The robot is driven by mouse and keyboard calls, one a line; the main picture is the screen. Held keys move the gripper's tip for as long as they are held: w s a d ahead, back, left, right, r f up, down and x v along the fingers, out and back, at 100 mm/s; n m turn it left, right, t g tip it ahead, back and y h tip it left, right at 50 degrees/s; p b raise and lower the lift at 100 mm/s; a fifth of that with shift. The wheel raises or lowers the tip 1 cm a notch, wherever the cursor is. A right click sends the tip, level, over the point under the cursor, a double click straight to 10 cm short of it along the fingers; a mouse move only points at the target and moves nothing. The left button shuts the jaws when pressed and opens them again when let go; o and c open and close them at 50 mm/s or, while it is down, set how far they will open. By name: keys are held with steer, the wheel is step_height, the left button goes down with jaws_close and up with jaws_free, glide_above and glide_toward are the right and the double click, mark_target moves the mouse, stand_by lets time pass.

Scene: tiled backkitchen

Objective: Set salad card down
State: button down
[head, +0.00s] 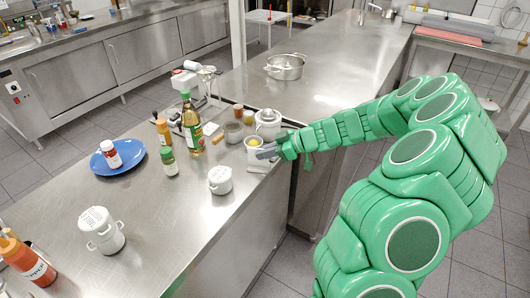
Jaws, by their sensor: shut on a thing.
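My gripper (267,153) is at the end of my green arm, low over the right edge of the steel counter (215,235). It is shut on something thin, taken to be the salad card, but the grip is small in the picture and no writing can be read. A pale flat patch (260,168) shows just below the fingers; I cannot tell whether it is the card or something lying on the counter. A white pot with yellow contents (253,142) stands right behind the fingers.
Near the gripper stand a lidded white pot (220,180), another white pot (267,120), a grey jar (233,132) and a tall oil bottle (192,125). The counter's front middle is clear.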

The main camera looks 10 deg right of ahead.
steer(key=c, duration=1.2)
jaws_free()
steer(key=shift+c, duration=0.2)
